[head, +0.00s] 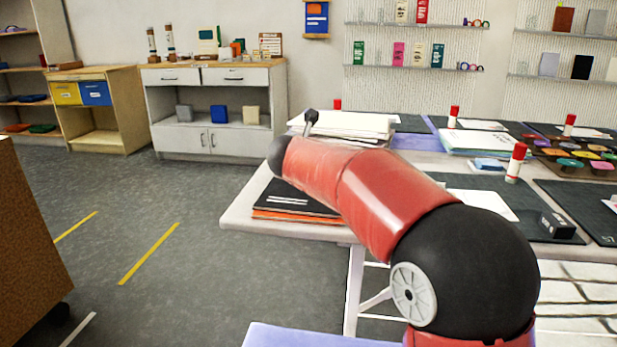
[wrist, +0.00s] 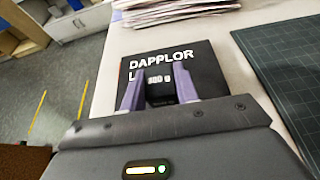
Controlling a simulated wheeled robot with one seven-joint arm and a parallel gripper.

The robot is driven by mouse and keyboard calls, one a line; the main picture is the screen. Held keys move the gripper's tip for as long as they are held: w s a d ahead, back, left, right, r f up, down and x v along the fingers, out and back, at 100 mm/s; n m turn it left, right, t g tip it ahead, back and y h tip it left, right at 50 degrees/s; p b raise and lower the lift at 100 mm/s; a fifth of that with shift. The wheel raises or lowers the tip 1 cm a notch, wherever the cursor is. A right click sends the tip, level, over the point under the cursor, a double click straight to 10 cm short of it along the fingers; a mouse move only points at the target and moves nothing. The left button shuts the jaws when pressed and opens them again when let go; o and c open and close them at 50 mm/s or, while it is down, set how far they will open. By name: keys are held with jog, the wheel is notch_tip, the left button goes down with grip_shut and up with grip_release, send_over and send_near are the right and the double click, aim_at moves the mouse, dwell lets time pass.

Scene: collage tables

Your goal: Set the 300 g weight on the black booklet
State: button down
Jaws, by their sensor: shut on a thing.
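The black booklet (wrist: 200,62), with large white lettering, lies on the white table in the wrist view. In the head view the black booklet (head: 290,199) tops a small stack at the table's near left corner, with orange below it. My gripper (wrist: 158,84) is shut on a small black weight (wrist: 158,91) with a white gram label, its first digit too blurred to read surely. The weight is over the booklet and hides part of the lettering. Whether it touches the cover cannot be told. The head view does not clearly show my fingers or the held weight.
Paper stacks (head: 345,124) stand behind the booklet. A dark green cutting mat (wrist: 290,70) lies to its right in the wrist view. A black block (head: 557,226) and a red-capped glue stick (head: 516,163) stand further right. Open floor lies left of the table.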

jog(key=shift+f+b, duration=0.5)
jog(key=shift+f, duration=1.35)
jog(key=shift+f, duration=0.25)
jog(key=c, duration=1.1)
grip_release()
jog(key=shift+r, duration=0.1)
jog(key=shift+o, duration=0.2)
